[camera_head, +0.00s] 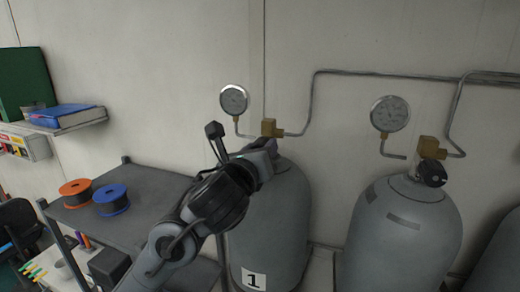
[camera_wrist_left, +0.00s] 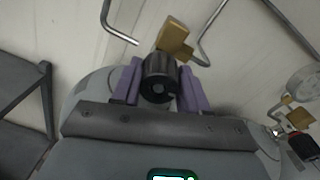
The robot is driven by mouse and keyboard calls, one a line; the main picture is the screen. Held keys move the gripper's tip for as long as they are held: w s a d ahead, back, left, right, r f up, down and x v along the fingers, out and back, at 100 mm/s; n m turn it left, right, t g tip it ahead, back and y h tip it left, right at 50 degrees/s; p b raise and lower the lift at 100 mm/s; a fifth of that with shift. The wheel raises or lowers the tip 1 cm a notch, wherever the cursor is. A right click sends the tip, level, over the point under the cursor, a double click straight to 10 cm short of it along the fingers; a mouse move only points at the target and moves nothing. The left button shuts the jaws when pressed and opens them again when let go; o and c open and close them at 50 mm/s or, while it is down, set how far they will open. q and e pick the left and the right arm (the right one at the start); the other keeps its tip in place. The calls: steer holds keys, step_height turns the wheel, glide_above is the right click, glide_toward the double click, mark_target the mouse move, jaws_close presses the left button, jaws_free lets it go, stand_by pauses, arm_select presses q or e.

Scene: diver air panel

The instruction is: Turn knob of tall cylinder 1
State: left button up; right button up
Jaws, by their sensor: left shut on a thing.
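Tall cylinder 1 (camera_head: 272,225) is grey, with a white label "1" (camera_head: 254,279), and stands left of another grey cylinder. Its brass valve fitting (camera_head: 270,127) shows above my left gripper (camera_head: 268,150) in the head view. In the left wrist view, the black knob (camera_wrist_left: 159,78) sits between the purple fingers of my left gripper (camera_wrist_left: 159,88), which are shut on it. The brass fitting (camera_wrist_left: 174,37) is just beyond the knob there. In the head view my wrist hides the knob. My right gripper is not in view.
A second cylinder (camera_head: 402,240) with a black knob (camera_head: 431,173) stands to the right. Round gauges (camera_head: 234,100) and metal pipes (camera_head: 330,72) are on the wall. A dark shelf table (camera_head: 150,190) with orange (camera_head: 76,192) and blue (camera_head: 111,198) spools stands left.

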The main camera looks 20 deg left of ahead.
arm_select(q)
steer(key=n, duration=0.4)
steer(key=shift+p, duration=0.3)
steer(key=n, duration=0.4)
steer(key=shift+n, duration=0.4)
steer(key=n+p, duration=0.1)
steer(key=n, duration=0.3)
steer(key=shift+h, duration=0.3)
steer(key=n, duration=0.3)
steer(key=shift+n, duration=0.4)
steer(key=n, duration=0.7)
steer(key=shift+h+p, duration=0.35)
steer(key=shift+h, duration=0.05)
steer(key=n, duration=0.5)
steer(key=shift+a+n+p, duration=0.1)
steer(key=shift+n+p, duration=0.2)
steer(key=shift+n, duration=0.1)
